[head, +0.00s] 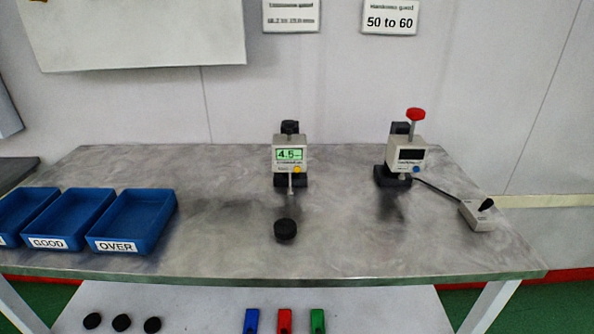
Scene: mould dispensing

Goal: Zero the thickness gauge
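The thickness gauge (289,155) stands upright at the back middle of the table. Its lit green display (289,154) reads about 4.5, with a small yellow button (297,169) below it on the right. A thin plunger points down under the housing; what lies under its tip is too small to tell. A black round puck (285,230) lies on the table in front of the gauge, apart from it. Neither of my grippers shows in the head view.
A hardness gauge (408,155) with a red knob and dark display stands right, cabled to a switch box (477,214). Blue trays, including GOOD (62,218) and OVER (130,222), stand left. Black pucks (122,323) and coloured items (284,320) lie on the lower shelf.

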